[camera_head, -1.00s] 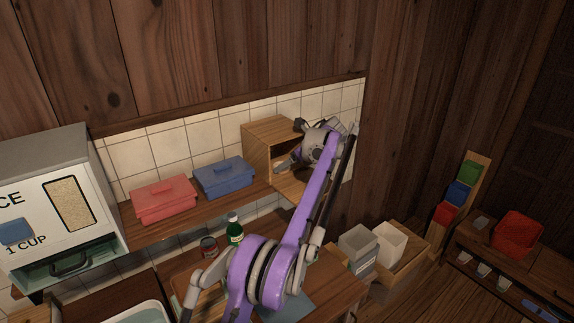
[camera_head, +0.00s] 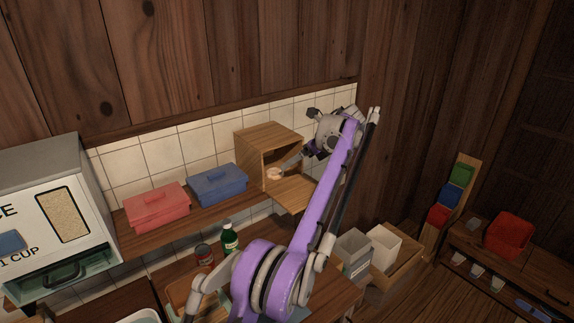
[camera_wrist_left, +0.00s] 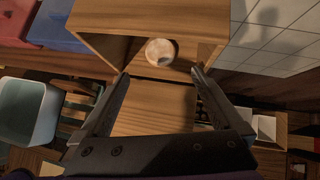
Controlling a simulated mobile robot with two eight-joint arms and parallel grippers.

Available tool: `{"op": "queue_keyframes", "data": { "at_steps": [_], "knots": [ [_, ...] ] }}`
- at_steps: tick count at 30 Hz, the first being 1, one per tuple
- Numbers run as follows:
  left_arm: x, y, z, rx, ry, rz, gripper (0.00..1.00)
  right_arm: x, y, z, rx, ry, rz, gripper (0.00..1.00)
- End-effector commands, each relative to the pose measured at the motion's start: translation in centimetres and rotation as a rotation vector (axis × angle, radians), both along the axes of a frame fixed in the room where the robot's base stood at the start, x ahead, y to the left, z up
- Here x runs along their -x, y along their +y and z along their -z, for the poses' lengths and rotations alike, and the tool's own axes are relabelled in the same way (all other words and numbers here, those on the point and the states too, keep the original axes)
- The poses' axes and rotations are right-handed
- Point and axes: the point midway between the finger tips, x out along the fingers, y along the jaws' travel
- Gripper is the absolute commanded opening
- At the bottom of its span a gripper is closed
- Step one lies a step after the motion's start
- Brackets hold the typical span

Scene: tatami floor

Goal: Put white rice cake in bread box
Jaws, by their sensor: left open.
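The white round rice cake (camera_head: 274,174) lies inside the wooden bread box (camera_head: 262,139), on its floor near the opening. It also shows in the left wrist view (camera_wrist_left: 160,52). The bread box's door (camera_head: 295,193) is folded down flat in front of the opening. My right gripper is not in view.
A blue box (camera_head: 218,185) and a red box (camera_head: 157,206) stand on the shelf left of the bread box. A green bottle (camera_head: 230,240) and a can (camera_head: 204,255) stand below. The tiled wall (camera_head: 180,145) is close behind.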

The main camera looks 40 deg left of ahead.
Motion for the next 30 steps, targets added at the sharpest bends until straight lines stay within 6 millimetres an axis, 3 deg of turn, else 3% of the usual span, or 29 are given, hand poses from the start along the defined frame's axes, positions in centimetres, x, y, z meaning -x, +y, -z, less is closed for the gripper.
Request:
{"op": "queue_keyframes", "data": {
  "at_steps": [6,14,19,23,30],
  "knots": [
    [0.0,-1.7,-1.9,-0.001,-0.001,0.000,1.00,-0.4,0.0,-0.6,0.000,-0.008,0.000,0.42],
    [0.1,-2.1,-2.0,0.002,-0.004,-0.003,1.00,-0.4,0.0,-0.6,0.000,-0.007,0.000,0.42],
    [1.2,-3.9,-2.1,0.055,-0.107,-0.054,1.00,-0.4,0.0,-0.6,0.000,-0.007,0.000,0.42],
    [3.8,-7.2,-1.5,0.163,-0.288,-0.163,1.00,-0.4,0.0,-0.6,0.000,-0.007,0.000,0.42],
    [11.3,-14.3,2.2,0.423,-0.619,-0.449,1.00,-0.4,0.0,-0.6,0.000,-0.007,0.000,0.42]
  ]
}}
